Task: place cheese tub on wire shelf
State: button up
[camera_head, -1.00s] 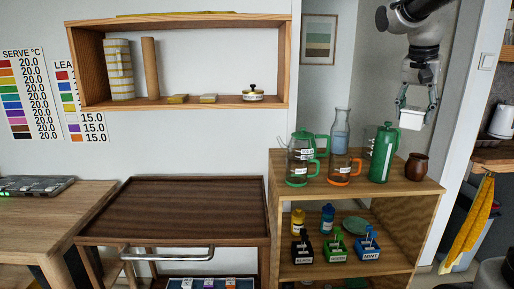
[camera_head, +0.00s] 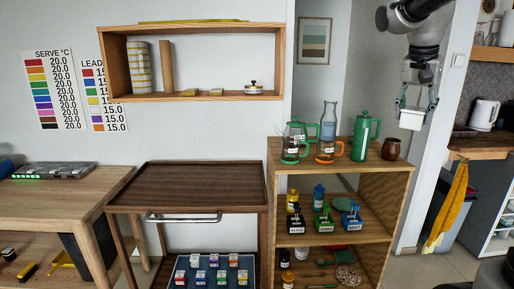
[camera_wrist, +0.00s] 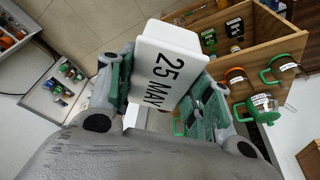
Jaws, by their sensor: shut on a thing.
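A white tub with "25 MAY" printed on it (camera_wrist: 165,65) is held between the fingers of my gripper (camera_wrist: 163,92) in the wrist view. I take it to be the cheese tub. In the head view my gripper (camera_head: 416,106) hangs at the upper right, shut on the white tub (camera_head: 411,120), in the air to the right of the wooden shelf unit. A white open shelf (camera_head: 502,232) shows partly at the right edge of the head view; I cannot tell whether it is the wire shelf.
The wooden shelf unit (camera_head: 393,180) bears green and orange-handled jugs, a green flask (camera_head: 366,135) and a brown pot (camera_head: 391,149). A dark-topped trolley (camera_head: 200,187) stands left of it. A kitchen counter (camera_head: 484,143) with a white kettle (camera_head: 484,114) and yellow towel (camera_head: 447,204) is at right.

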aim_at(407, 106)
jog(key=w+n, duration=0.1)
jog(key=w, duration=0.2)
jog(key=shift+a+n, duration=0.2)
jog(key=shift+n, duration=0.2)
jog(key=w+a+f+n+y, duration=0.1)
jog(key=w+a+f+n, duration=0.15)
jog(key=f, duration=0.25)
jog(key=w+a+f+n+y, duration=0.1)
jog(key=w+f+n, duration=0.1)
jog(key=w+f, duration=0.25)
jog(key=a+f+n, duration=0.1)
jog(key=a+f, duration=0.3)
jog(key=f, duration=0.8)
jog(key=a+f+n+t, duration=0.1)
jog(key=a+f, duration=0.3)
jog(key=f, duration=0.8)
jog(key=shift+s+f, duration=0.15)
jog(key=shift+s, duration=0.3)
